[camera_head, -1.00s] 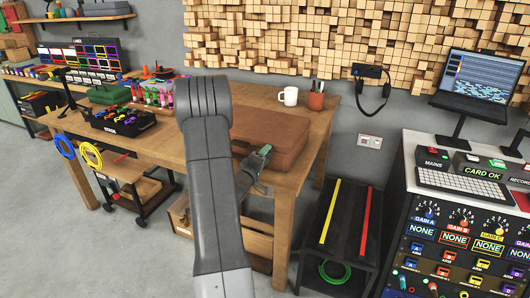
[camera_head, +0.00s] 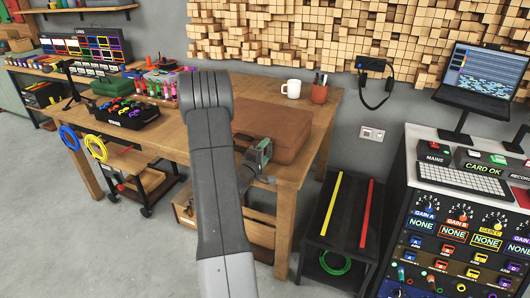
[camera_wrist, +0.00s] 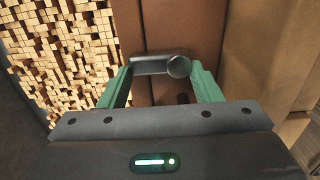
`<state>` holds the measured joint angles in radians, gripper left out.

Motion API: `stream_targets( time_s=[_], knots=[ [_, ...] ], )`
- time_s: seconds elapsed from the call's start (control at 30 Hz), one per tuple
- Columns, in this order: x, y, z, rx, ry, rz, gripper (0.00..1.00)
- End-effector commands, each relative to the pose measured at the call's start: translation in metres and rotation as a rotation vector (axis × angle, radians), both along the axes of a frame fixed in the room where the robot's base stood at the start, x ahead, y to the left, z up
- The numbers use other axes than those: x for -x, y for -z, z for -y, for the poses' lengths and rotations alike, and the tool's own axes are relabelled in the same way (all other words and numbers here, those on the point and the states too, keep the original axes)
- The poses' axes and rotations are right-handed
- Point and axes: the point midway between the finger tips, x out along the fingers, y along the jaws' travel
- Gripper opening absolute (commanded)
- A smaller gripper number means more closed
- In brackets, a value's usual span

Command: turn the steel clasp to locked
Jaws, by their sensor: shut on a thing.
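The steel clasp (camera_wrist: 160,65) is a dark grey metal lever with a round knob at its right end. It sits on the front face of the brown case (camera_head: 286,131), across the seam between lid and body. In the wrist view the case (camera_wrist: 192,22) is behind the clasp. My gripper (camera_wrist: 160,80) has its two green fingers on either end of the clasp and is shut on it. In the head view my gripper (camera_head: 258,160) is at the case's front, and the clasp is hidden there.
The case lies on a wooden table (camera_head: 210,165). A white mug (camera_head: 291,89) and a brown pen cup (camera_head: 319,93) stand behind it. A black stage box (camera_head: 125,113) is to the left. A black stand (camera_head: 340,215) with yellow and red strips is to the right.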

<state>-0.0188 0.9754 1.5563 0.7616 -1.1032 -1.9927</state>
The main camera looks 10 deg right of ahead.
Motion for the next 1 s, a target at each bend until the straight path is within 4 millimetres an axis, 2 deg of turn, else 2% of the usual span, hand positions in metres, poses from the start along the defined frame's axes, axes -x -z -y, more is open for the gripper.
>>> stream_targets(
  time_s=[0.03,0.07,0.17,0.57,0.67,1.0],
  knots=[
    [0.0,0.0,-0.001,0.001,-0.003,-0.002,0.35],
    [0.0,0.0,-0.001,0.001,-0.003,-0.002,0.62],
    [0.0,0.0,-0.001,0.0,-0.002,-0.001,0.8],
    [0.007,0.0,-0.006,-0.001,-0.002,-0.002,0.8],
    [0.019,0.0,-0.016,-0.001,-0.004,-0.001,0.8],
    [0.08,0.001,-0.063,0.0,-0.005,-0.003,0.8]
  ],
)
